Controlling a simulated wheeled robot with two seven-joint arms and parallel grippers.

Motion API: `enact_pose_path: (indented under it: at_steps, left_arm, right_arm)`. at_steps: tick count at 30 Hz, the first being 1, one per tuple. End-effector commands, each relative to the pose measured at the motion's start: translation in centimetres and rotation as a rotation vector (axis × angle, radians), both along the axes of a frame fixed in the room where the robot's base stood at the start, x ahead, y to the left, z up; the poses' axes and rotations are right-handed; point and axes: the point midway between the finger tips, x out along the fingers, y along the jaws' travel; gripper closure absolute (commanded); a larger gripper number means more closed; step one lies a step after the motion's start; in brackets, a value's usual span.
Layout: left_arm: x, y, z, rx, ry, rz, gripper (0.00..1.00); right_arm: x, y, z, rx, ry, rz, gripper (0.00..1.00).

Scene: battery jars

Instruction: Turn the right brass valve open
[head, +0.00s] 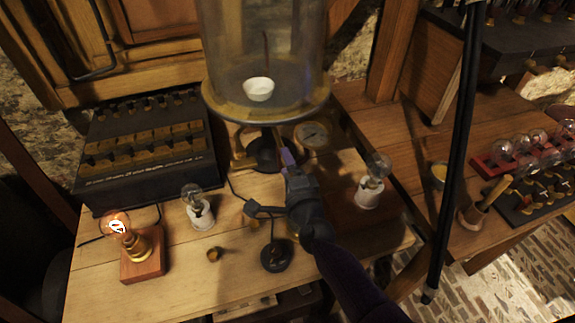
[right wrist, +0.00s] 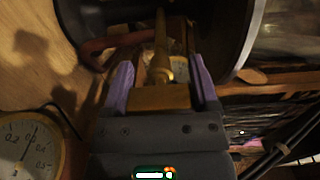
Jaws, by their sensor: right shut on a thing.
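The right brass valve (right wrist: 160,72) shows between the purple fingers of my right gripper (right wrist: 163,75) in the right wrist view. The fingers are shut on it. In the head view my right gripper (head: 285,157) reaches in under the front rim of the glass jar (head: 265,105) and largely hides the valve. Another brass fitting (head: 238,158) shows to the left of the gripper, below the rim. How far the valve is turned cannot be told. My left gripper is not in view.
A round gauge (head: 312,135) stands close right of the gripper. A lit bulb on a wooden block (head: 143,265) and two unlit bulbs on white bases (head: 201,215) (head: 368,195) stand on the bench. A dark battery box (head: 150,150) is at left. Black cables (head: 458,140) hang at right.

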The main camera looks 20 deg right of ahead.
Motion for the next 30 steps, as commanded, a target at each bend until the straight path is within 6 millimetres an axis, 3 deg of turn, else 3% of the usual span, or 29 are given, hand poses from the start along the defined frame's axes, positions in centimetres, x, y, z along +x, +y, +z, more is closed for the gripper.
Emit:
enact_pose_path:
  at_steps: [1, 2, 5, 14, 24, 30]
  left_arm:
    - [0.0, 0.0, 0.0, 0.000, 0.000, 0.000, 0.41]
    - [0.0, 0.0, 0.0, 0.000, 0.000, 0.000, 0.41]
    - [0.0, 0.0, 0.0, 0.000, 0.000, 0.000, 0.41]
    - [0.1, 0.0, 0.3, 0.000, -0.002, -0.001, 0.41]
    - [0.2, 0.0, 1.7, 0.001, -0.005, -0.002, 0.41]
    - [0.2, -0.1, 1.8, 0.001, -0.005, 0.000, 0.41]
  right_arm:
    - [-0.1, 0.0, -0.2, -0.003, 0.004, 0.002, 0.82]
    - [-0.1, 0.0, -0.2, -0.003, 0.004, 0.002, 0.19]
    - [-0.1, 0.0, -0.1, -0.002, 0.003, 0.001, 0.00]
    - [-0.7, 0.0, 0.0, -0.001, 0.003, 0.001, 0.00]
    - [-7.5, -0.2, 0.0, -0.002, 0.005, 0.002, 0.00]
    - [-9.8, -0.3, -0.1, -0.002, 0.004, 0.001, 0.00]
